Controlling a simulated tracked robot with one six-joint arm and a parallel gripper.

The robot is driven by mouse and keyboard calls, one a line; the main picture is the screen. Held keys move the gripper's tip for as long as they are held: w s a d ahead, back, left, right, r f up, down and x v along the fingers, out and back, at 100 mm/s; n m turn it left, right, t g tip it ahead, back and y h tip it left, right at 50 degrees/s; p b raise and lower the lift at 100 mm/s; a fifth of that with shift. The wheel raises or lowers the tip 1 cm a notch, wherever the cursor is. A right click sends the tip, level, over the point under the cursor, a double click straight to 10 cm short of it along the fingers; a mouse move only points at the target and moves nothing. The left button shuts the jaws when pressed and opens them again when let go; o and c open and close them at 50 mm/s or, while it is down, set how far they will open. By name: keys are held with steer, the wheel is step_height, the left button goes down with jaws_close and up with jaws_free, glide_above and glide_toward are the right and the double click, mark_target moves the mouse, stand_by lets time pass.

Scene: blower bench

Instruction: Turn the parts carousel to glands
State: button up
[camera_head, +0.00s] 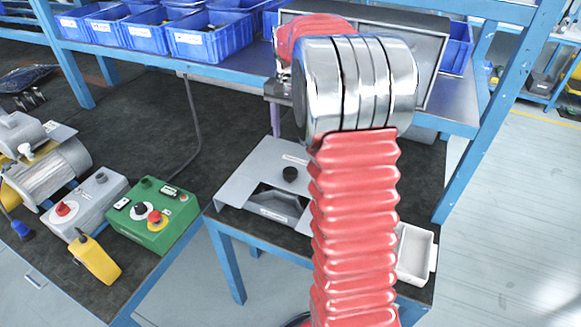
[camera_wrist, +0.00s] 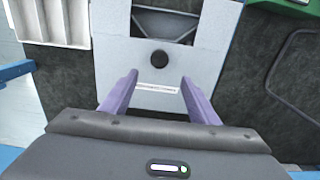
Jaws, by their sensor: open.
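The parts carousel shows as a flat light-grey cover (camera_head: 262,163) on the bench, with a black knob (camera_head: 290,174) and a cut-out window (camera_head: 278,203). A small label by the window and another near the knob are too small to read. In the wrist view the cover (camera_wrist: 115,70) lies below my gripper (camera_wrist: 159,76), with the knob (camera_wrist: 160,59) just beyond the fingertips and roughly centred between them. The two purple fingers are apart and hold nothing. In the head view my arm hides most of the gripper.
A white tray (camera_head: 414,254) stands right of the carousel, and also shows in the wrist view (camera_wrist: 62,42). A green control box (camera_head: 152,215), a grey box (camera_head: 84,205) and a yellow pendant (camera_head: 95,260) are at left. Blue bins (camera_head: 208,38) line the shelf behind.

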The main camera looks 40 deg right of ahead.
mark_target(290, 170)
stand_by(0.3)
step_height(290, 170, down, 14)
steer(key=shift+r, duration=0.1)
stand_by(0.7)
steer(key=shift+c, duration=0.5)
jaws_close()
